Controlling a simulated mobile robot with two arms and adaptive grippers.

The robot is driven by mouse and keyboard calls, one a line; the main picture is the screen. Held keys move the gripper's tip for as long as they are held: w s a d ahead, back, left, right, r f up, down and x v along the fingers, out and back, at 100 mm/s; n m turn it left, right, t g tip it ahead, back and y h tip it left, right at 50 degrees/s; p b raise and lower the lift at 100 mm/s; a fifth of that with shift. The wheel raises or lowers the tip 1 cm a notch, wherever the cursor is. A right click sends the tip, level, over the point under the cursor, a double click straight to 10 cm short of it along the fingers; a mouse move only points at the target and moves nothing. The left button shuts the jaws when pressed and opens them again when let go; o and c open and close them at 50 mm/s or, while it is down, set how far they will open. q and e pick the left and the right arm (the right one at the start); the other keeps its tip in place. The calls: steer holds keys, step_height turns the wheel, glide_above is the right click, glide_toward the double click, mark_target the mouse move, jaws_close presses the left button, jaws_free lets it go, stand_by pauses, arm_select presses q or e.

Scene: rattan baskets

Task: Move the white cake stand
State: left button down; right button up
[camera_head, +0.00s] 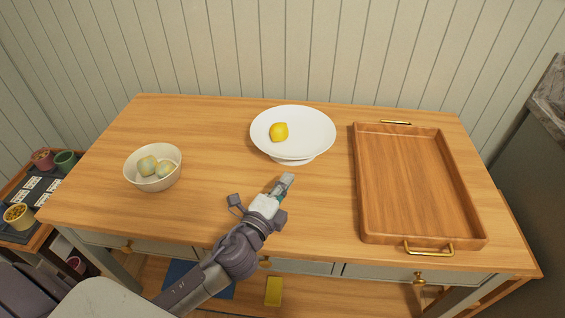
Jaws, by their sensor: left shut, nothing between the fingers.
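The white cake stand (305,135) stands upright on the wooden table, near the middle of its back half. A yellow lemon (279,132) lies on the left side of its dish. My left gripper (287,179) is shut and empty. It is in front of the stand, just below its foot in the picture, and a small gap shows between them. My right gripper is not in view.
A wooden tray (360,190) with brass handles lies on the right of the table, empty. A cream bowl (152,183) with round pale fruit stands at the left. The tabletop between bowl and stand is clear. A panelled wall (300,50) rises behind.

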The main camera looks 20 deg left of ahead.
mark_target(289, 159)
arm_select(q)
steer(key=w+a, duration=0.1)
steer(key=w, duration=0.2)
steer(key=shift+w+a+p, duration=0.15)
steer(key=shift+a+p, duration=0.15)
steer(key=shift+a, duration=0.1)
steer(key=shift+w+a, duration=0.4)
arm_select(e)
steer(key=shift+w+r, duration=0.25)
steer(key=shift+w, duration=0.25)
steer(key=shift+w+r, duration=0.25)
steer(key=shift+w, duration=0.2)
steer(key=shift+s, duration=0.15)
